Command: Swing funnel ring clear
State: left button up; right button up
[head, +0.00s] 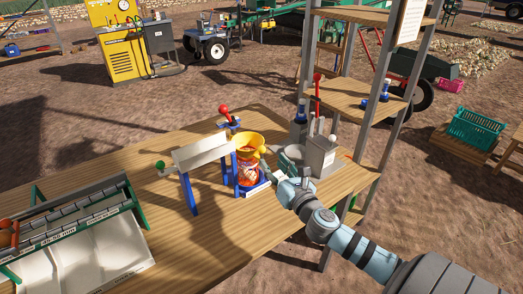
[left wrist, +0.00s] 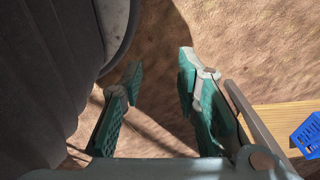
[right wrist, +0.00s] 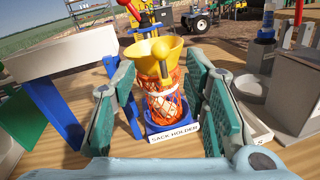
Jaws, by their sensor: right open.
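The yellow funnel ring (head: 249,143) sits on the blue sack holder above an orange mesh sack (head: 248,172) on the wooden table. The label on the holder (right wrist: 173,133) reads "SACK HOLDER". My right gripper (head: 274,164) is open just in front of the funnel. In its wrist view the jaws (right wrist: 160,65) stand either side of the handle; I cannot tell whether they touch it. My left gripper (left wrist: 161,64) is open and empty above bare ground.
A grey chute on blue legs (head: 202,151) stands close left of the funnel. A grey box-shaped unit (head: 320,157) stands close right. A red-knobbed lever (head: 225,110) rises behind. A sorting tray (head: 85,240) fills the table's left end, and shelf posts (head: 379,90) rise at right.

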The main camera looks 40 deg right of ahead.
aim_at(264, 152)
jog(key=p+x, duration=0.1)
jog(key=x, duration=0.7)
jog(key=shift+w, duration=0.3)
jog(key=shift+d, duration=0.1)
jog(key=shift+s, duration=0.15)
grip_shut()
